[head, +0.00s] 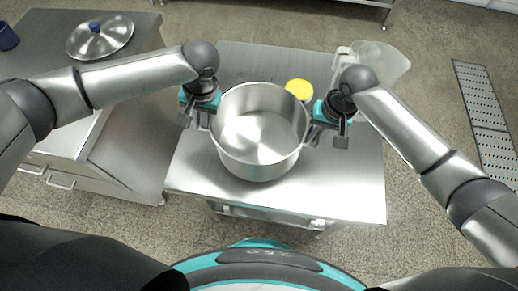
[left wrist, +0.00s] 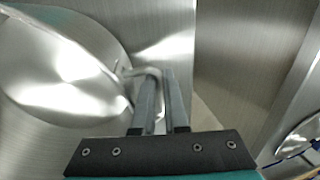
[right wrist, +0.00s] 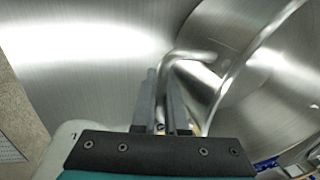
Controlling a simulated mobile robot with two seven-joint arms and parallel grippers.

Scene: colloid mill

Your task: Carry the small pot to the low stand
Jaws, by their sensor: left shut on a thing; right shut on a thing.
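The small pot (head: 236,150) is a shiny, empty, lidless steel pot in the middle of the head view, upright over a steel-topped table (head: 350,195). My left gripper (head: 192,118) is shut on its left handle, which shows in the left wrist view (left wrist: 140,72). My right gripper (head: 329,130) is shut on the opposite handle, seen in the right wrist view (right wrist: 190,55). Whether the pot's base touches the tabletop is hidden. I cannot tell which surface is the low stand.
A clear jug (head: 385,62) and a round yellow object (head: 299,89) are at the table's back right. On the left counter (head: 50,70) are a steel lid with a blue knob (head: 100,40) and a blue cup (head: 7,37). A floor grate (head: 484,110) lies right; floor there is open.

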